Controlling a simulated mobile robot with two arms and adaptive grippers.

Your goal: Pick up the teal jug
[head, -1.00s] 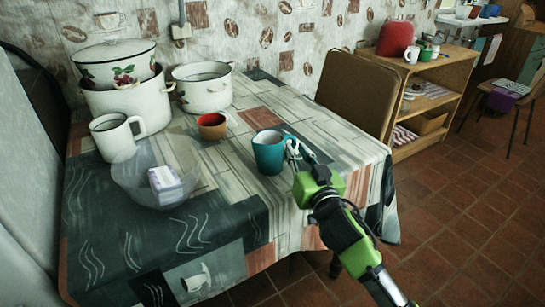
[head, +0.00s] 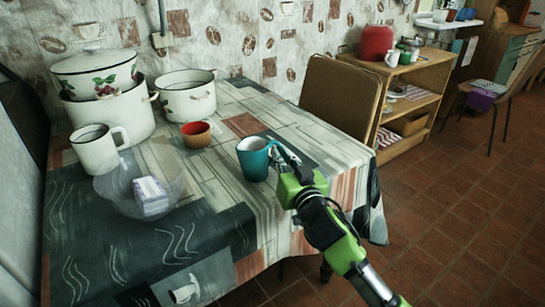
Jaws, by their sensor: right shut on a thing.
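The teal jug (head: 253,161) is upright at the middle of the table in the head view. My right gripper (head: 283,156) comes in from the lower right and is shut on the jug's right side, where the handle is. The fingers hide most of the handle. I cannot tell whether the jug's base touches the tablecloth. My left gripper is not in view.
A red-brown cup (head: 196,134), a white mug (head: 97,150), a clear bowl (head: 118,190) holding a small box (head: 151,196), and white enamel pots (head: 186,97) stand to the left. A chair (head: 340,100) is behind the table. The tablecloth (head: 215,178) in front is mostly clear.

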